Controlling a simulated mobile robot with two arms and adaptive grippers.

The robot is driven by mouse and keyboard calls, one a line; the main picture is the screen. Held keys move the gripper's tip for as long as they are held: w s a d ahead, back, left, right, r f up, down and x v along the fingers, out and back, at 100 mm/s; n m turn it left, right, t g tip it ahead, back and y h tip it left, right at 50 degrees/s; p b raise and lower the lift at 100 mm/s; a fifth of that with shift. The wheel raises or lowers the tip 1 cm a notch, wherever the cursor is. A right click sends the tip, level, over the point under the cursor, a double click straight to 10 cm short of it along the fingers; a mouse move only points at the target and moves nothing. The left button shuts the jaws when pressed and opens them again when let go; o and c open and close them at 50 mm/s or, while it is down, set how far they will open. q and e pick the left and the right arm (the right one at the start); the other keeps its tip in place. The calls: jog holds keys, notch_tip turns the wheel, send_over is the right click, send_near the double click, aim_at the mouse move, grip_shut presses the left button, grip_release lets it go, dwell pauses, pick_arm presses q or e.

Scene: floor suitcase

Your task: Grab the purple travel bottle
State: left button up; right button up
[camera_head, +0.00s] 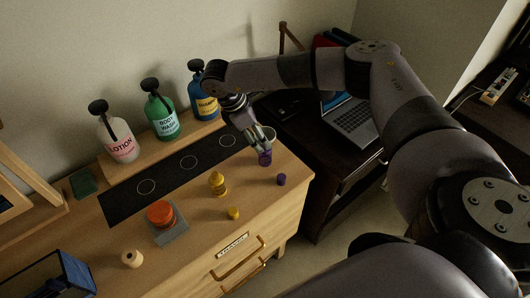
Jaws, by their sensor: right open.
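The purple travel bottle (265,158) stands on the wooden dresser top (190,255), near its right end. Its upper part is partly hidden by my right gripper (260,145). The right gripper is open and points down, with its fingers at the top of the bottle. I cannot tell whether they touch it. A small purple cap (281,179) lies apart from the bottle, in front and to the right. My left gripper is not in view.
A yellow bottle (217,184) and yellow cap (233,213) stand left of the purple bottle. An orange object (160,213) sits on a grey pad. Lotion (120,142), green (161,117) and blue (203,99) pump bottles line the back. A laptop (352,121) is on the dark desk.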

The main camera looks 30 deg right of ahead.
aim_at(265, 153)
jog(key=p+x, duration=0.1)
jog(key=x, duration=0.4)
jog(key=shift+d+f, duration=0.1)
jog(key=shift+f, duration=0.25)
jog(key=c, duration=1.1)
